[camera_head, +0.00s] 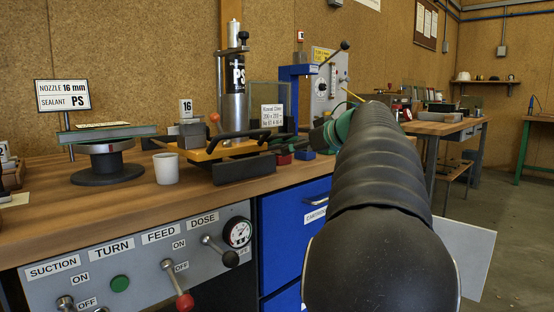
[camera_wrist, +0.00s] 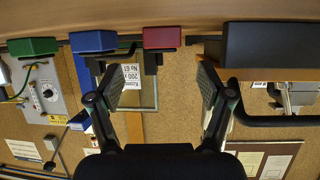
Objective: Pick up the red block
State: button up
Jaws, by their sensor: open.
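The red block (camera_wrist: 161,37) is at the top middle of the wrist view, which appears upside down. In the head view the red block (camera_head: 284,159) is small, on the bench near its front edge, left of my arm. My gripper (camera_wrist: 154,88) is open and empty in the wrist view. Its two fingers are spread wide, and the red block shows beyond the gap between them, apart from both.
A blue block (camera_wrist: 93,41) and a green block (camera_wrist: 33,47) sit beside the red one in a row. A dark bar (camera_wrist: 265,43) is on the other side. A glass pane with a label (camera_head: 271,114) stands behind. A white cup (camera_head: 166,168) stands on the bench.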

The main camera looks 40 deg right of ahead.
aim_at(280, 152)
jog(key=shift+r+p+x, duration=0.1)
jog(key=shift+p+x, duration=0.05)
jog(key=shift+x, duration=1.9)
jog(key=shift+r+p+x, duration=0.15)
jog(key=shift+x, duration=1.9)
jog(key=shift+a, duration=0.1)
jog(key=c, duration=1.3)
